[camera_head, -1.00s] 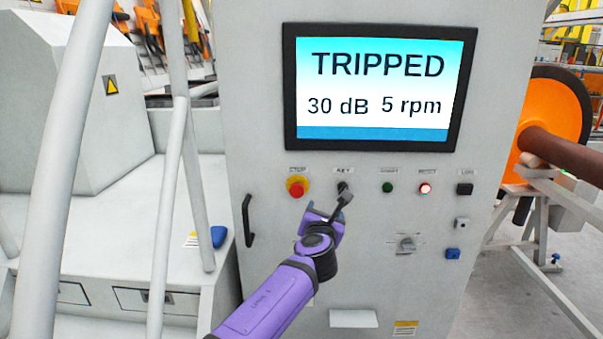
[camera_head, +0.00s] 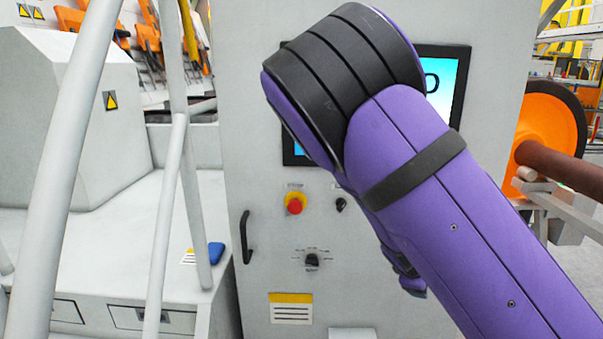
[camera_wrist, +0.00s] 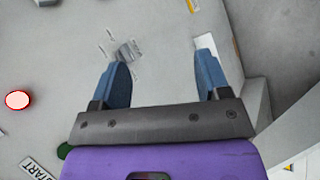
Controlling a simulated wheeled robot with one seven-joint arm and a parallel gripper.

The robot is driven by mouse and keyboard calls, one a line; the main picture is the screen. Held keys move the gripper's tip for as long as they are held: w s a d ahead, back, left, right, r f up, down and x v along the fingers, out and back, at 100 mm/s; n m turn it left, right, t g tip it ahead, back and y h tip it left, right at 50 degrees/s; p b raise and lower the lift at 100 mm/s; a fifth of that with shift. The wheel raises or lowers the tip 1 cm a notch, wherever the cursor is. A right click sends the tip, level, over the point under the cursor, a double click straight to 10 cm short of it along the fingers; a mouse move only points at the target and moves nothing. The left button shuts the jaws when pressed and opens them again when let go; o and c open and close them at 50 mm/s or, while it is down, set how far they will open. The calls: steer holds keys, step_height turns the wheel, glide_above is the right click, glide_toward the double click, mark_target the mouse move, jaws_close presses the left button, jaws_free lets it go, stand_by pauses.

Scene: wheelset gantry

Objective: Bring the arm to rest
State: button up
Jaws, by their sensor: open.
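My gripper shows in the wrist view (camera_wrist: 160,68), with its two blue fingers spread apart and nothing between them. It faces the grey control cabinet (camera_head: 265,120) near the green button (camera_wrist: 63,151), which is partly covered by the gripper body. In the head view my raised, bent purple arm crosses the cabinet front. The gripper's fingers cannot be made out there. The key switch (camera_head: 341,204) stands clear of the gripper, just left of the arm.
The arm hides most of the screen (camera_head: 458,85). A red stop button (camera_head: 295,203), rotary switch (camera_head: 312,260) and door handle (camera_head: 246,237) are on the cabinet. White rails (camera_head: 170,190) stand left; an orange wheel (camera_head: 548,125) is right.

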steer(key=s+d+r+m+y, duration=0.1)
steer(key=s+r+m+y, duration=0.5)
steer(key=s+r, duration=2.2)
steer(key=r+m, duration=0.1)
steer(key=m, duration=0.5)
steer(key=shift+d+t, duration=0.25)
steer(key=shift+t, duration=0.05)
stand_by(2.2)
